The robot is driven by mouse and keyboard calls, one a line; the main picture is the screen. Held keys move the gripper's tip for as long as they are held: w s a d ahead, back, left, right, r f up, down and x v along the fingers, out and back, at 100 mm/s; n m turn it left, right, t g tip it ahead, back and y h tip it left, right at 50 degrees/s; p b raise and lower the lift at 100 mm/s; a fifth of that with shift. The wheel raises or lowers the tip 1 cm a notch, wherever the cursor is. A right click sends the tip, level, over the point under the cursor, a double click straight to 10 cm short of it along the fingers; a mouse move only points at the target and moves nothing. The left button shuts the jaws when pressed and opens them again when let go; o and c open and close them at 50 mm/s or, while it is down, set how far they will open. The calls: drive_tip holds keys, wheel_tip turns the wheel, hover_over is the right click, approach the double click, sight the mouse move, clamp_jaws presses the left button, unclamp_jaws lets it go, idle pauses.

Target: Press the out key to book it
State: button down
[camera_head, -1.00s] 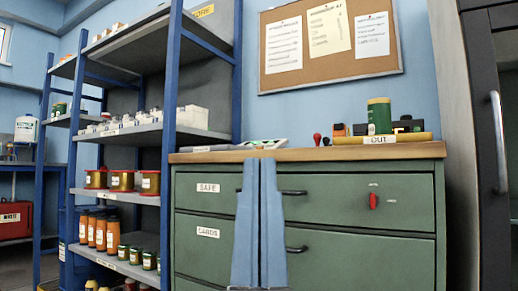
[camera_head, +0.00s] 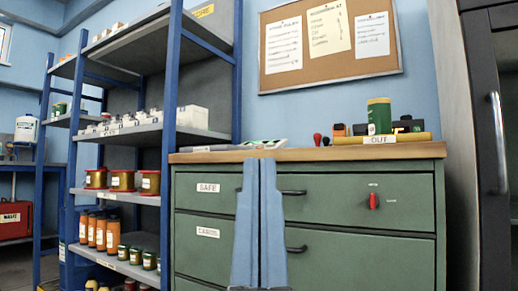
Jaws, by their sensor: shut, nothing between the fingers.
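A yellow tray with a white label reading "OUT" (camera_head: 379,139) lies on the right part of the wooden bench top. A green and yellow can (camera_head: 379,116) stands at this tray. A grey device with small green and red parts (camera_head: 262,144) lies flat on the bench top; its keys are too small to tell apart, and I cannot make out an out key. My gripper (camera_head: 259,162) shows as two blue fingers pointing up in front of the green cabinet. The fingers are shut with only a thin gap and hold nothing. Their tips appear just below the device in the picture.
A red-knobbed stamp (camera_head: 317,139) and small dark items stand behind. Blue-framed shelves (camera_head: 169,120) with jars stand left, a dark door (camera_head: 490,150) right.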

idle(0.4)
wheel_tip(320, 180, up, 70)
drive_tip(key=p, duration=7)
drive_tip(key=shift+a, duration=0.1)
